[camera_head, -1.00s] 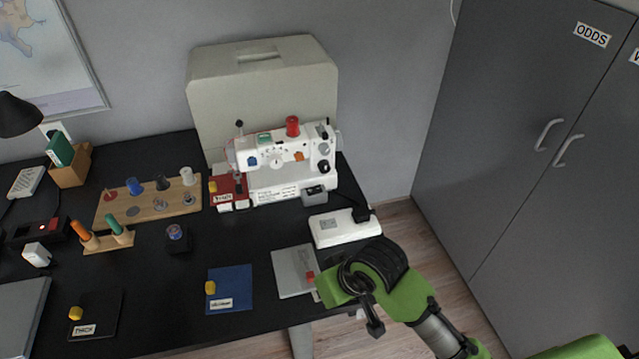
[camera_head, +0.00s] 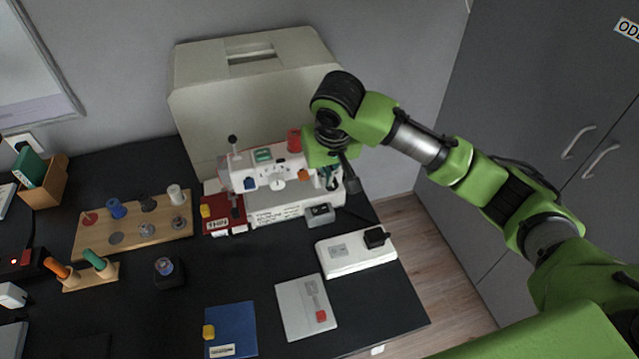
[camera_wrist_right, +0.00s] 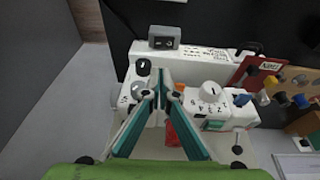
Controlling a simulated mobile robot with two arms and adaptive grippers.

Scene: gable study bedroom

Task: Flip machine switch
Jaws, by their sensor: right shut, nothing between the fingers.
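The white sewing machine (camera_head: 250,178) stands at the back of the black desk, with dials and a red thread spool (camera_head: 294,140) on top. It also shows in the right wrist view (camera_wrist_right: 192,68). My right gripper (camera_head: 333,178) is over the machine's right end and hides part of it. In the right wrist view its teal fingers (camera_wrist_right: 160,94) are shut and empty, with tips close to the machine's face beside a black knob (camera_wrist_right: 143,67). Whether they touch is unclear. My left gripper is out of view.
A beige case (camera_head: 215,95) stands behind the machine. A white box with a black plug (camera_head: 350,257) and a grey plate (camera_head: 295,312) lie in front. A spool board (camera_head: 90,240) is left.

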